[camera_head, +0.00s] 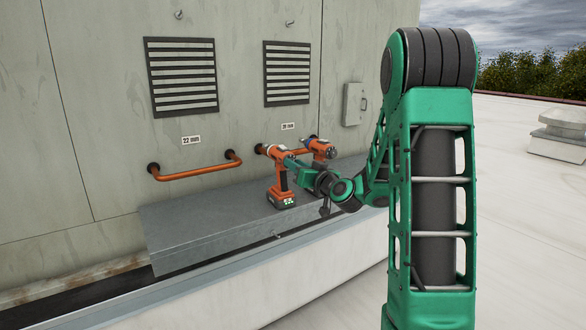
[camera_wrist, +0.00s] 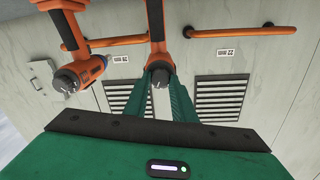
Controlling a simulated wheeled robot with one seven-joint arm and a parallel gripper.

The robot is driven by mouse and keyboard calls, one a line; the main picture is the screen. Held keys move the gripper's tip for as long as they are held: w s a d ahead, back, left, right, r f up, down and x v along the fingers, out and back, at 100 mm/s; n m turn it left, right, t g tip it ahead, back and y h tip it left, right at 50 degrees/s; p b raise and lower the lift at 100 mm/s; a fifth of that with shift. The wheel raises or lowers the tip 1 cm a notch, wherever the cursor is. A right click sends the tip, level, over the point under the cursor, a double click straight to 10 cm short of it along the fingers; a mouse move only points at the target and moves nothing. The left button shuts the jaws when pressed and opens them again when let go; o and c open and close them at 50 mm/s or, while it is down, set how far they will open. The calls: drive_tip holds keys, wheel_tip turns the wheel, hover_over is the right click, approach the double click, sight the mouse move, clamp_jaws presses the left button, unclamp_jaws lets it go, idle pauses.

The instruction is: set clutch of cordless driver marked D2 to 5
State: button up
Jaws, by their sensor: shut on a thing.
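An orange and dark cordless driver (camera_head: 280,182) stands upright on its battery on the grey ledge. It also shows in the wrist view (camera_wrist: 156,22), where the picture is upside down. My gripper (camera_head: 294,164) is at the front of this driver; in the wrist view its green fingers (camera_wrist: 160,76) lie on both sides of the grey nose and close on the collar there. The fingers hide most of the collar, and its numbers cannot be read. A second orange driver (camera_head: 320,149) stands behind to the right, also in the wrist view (camera_wrist: 80,72). No D2 mark is readable.
An orange handrail (camera_head: 195,171) is on the wall to the left; another is behind the drivers. Two louvred vents (camera_head: 182,77) and a small grey box (camera_head: 354,104) are on the wall. The ledge (camera_head: 200,228) is clear at left.

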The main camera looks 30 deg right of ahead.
drive_tip(key=shift+d+f+m, duration=0.1)
drive_tip(key=shift+m, duration=4.9)
drive_tip(key=o, duration=1.1)
drive_tip(key=shift+s, duration=0.15)
drive_tip(key=s, duration=1)
drive_tip(key=shift+s+a, duration=0.2)
drive_tip(key=shift+a, duration=0.05)
